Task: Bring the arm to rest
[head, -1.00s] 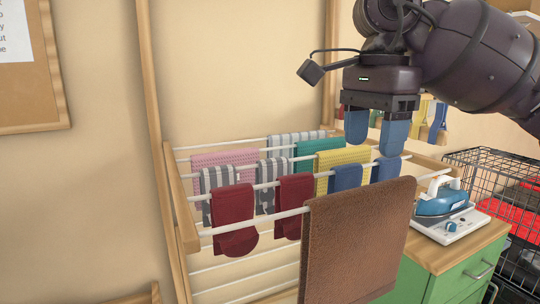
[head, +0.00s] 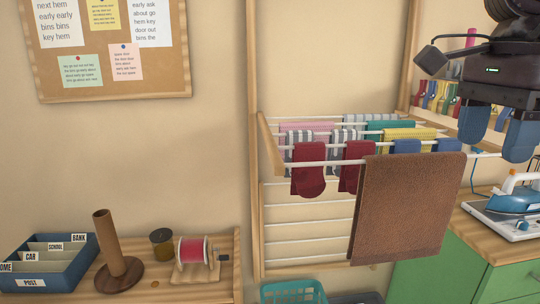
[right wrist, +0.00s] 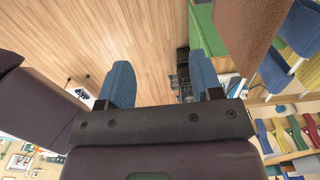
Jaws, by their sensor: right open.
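My right gripper (head: 497,132) hangs at the right side of the head view, its two blue fingers pointing down and apart with nothing between them. It is in front of the right end of the wall drying rack (head: 268,140). In the right wrist view its fingers (right wrist: 163,82) are spread, with wooden floor beyond. A brown towel (head: 405,210) hangs on the front bar, to the left of the gripper and apart from it in the head view. My left gripper is not in view.
Several socks and cloths, including a dark red sock (head: 308,170), hang on the rack. An iron (head: 515,198) stands on a green cabinet (head: 436,275) at the right. At lower left, a shelf holds a letter sorter (head: 45,268), a wooden post (head: 110,245) and a red spool (head: 192,250).

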